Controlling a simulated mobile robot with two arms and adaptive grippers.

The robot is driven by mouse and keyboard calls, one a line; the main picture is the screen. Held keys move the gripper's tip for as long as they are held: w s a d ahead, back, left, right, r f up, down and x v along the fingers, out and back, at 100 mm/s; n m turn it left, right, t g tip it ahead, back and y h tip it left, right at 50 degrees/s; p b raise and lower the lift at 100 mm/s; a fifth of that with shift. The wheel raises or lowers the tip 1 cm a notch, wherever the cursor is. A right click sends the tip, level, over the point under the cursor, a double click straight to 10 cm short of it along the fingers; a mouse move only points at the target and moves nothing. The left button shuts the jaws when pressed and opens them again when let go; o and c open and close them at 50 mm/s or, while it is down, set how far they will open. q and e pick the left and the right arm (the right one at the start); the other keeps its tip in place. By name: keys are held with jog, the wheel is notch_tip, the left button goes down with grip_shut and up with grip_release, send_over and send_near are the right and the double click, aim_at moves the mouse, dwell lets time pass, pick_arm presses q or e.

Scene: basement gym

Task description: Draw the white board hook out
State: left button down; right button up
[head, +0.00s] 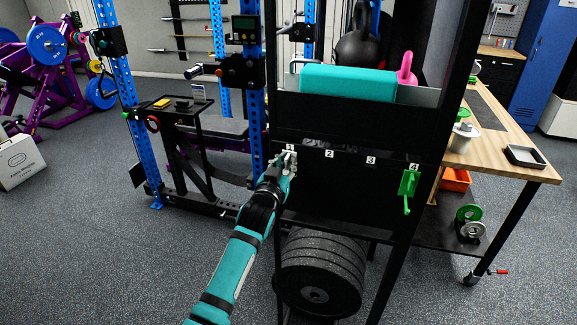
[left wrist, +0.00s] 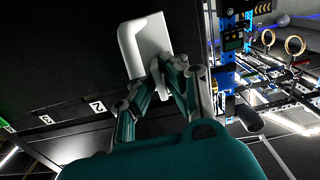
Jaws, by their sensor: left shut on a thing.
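The white board hook (left wrist: 146,38) is on the black board (head: 345,190) at the place marked 1; its pale plate fills the upper middle of the left wrist view. My left gripper (head: 287,168) reaches up to it from below in the head view. In the left wrist view the gripper's fingers (left wrist: 166,72) are shut on the hook's lower part, hiding some of it. I cannot tell whether the plate touches the board. My right gripper is not in view.
A green hook (head: 409,187) hangs at the place marked 4. Above the board, a shelf bin holds a teal block (head: 348,82) and kettlebells. Weight plates (head: 318,272) stand below. A blue rack post (head: 251,100) rises close left, and a wooden bench (head: 510,145) stands right.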

pick_arm(q)
jog(key=shift+p+v, duration=1.8)
jog(key=shift+v, duration=0.25)
jog(key=shift+s+a+r, duration=0.1)
jog(key=shift+s, duration=0.25)
